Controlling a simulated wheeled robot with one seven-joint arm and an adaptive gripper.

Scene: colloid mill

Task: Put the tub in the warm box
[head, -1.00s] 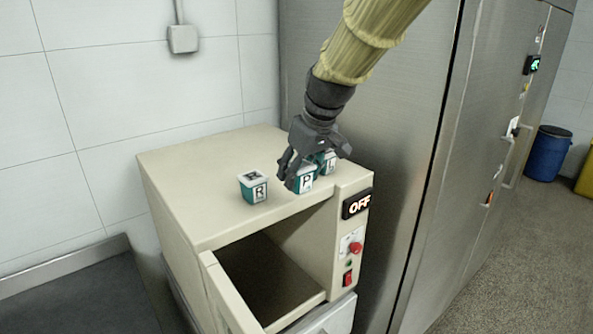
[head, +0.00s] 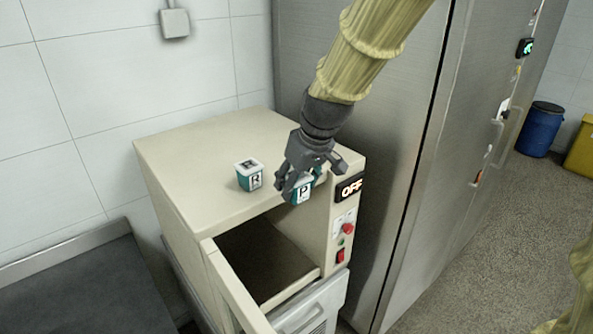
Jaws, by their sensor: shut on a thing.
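The warm box (head: 190,165) is a cream cabinet with its front door (head: 238,290) open and a dark, empty-looking chamber (head: 265,265). My gripper (head: 300,186) is shut on the tub marked P (head: 302,193), a small teal and white tub at the front edge of the box top. The fingers cover part of it, and I cannot tell whether it is clear of the top. The tub marked R (head: 249,174) stands upright on the top to the left, apart from my gripper. A third tub (head: 319,171) is mostly hidden behind my gripper.
An OFF display (head: 350,187), a red knob (head: 348,229) and a red switch (head: 340,256) are on the box's right front. A tall steel cabinet (head: 400,130) stands close on the right. The open door juts out at the front left.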

